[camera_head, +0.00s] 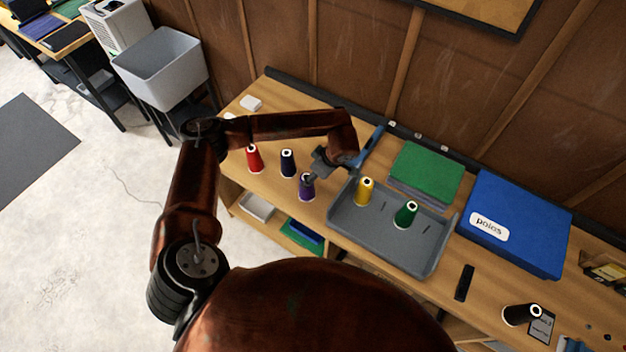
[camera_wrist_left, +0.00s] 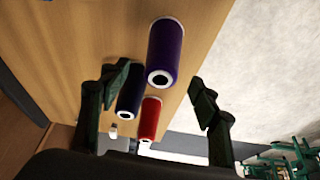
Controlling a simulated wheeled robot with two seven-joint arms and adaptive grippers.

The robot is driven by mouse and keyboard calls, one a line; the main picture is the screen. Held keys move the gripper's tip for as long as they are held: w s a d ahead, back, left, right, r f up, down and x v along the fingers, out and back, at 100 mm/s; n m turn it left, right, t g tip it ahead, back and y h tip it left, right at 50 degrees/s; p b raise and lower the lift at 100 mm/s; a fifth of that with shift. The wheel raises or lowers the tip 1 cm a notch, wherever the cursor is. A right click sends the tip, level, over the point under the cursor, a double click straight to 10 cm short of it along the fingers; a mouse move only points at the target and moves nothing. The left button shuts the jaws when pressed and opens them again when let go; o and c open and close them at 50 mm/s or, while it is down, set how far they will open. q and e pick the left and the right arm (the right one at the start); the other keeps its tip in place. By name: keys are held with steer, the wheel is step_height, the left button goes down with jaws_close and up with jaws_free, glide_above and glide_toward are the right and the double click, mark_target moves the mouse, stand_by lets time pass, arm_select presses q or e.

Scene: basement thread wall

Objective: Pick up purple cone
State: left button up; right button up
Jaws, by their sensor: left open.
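The purple cone (camera_head: 306,188) stands upright on the wooden bench, left of the grey tray, in the head view. In the left wrist view the purple cone (camera_wrist_left: 166,48) lies ahead, between the lines of the two fingers. My left gripper (camera_head: 319,168) is open and empty, close beside and above the purple cone, partly overlapping its top in the head view. Its open fingers also show in the left wrist view (camera_wrist_left: 160,80). I cannot tell whether a finger touches the cone. My right gripper is not in view.
A dark blue cone (camera_head: 288,164) and a red cone (camera_head: 254,159) stand left of the purple one. The grey tray (camera_head: 382,244) holds a yellow cone (camera_head: 365,191) and a green cone (camera_head: 405,215). A blue box (camera_head: 525,220) and a black cone (camera_head: 521,314) are further right.

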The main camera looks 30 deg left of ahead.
mark_target(308, 195)
arm_select(q)
steer(key=shift+s+a+f, duration=0.1)
steer(key=shift+a+f, duration=0.15)
steer(key=shift+f, duration=0.2)
steer(key=shift+a+f, duration=0.1)
steer(key=shift+f, duration=0.2)
steer(key=shift+p+x, duration=0.35)
steer(key=shift+x, duration=0.5)
steer(key=x, duration=0.3)
steer(key=shift+f, duration=0.35)
steer(key=shift+a, duration=0.1)
steer(key=shift+c, duration=1.3)
steer(key=c, duration=1.1)
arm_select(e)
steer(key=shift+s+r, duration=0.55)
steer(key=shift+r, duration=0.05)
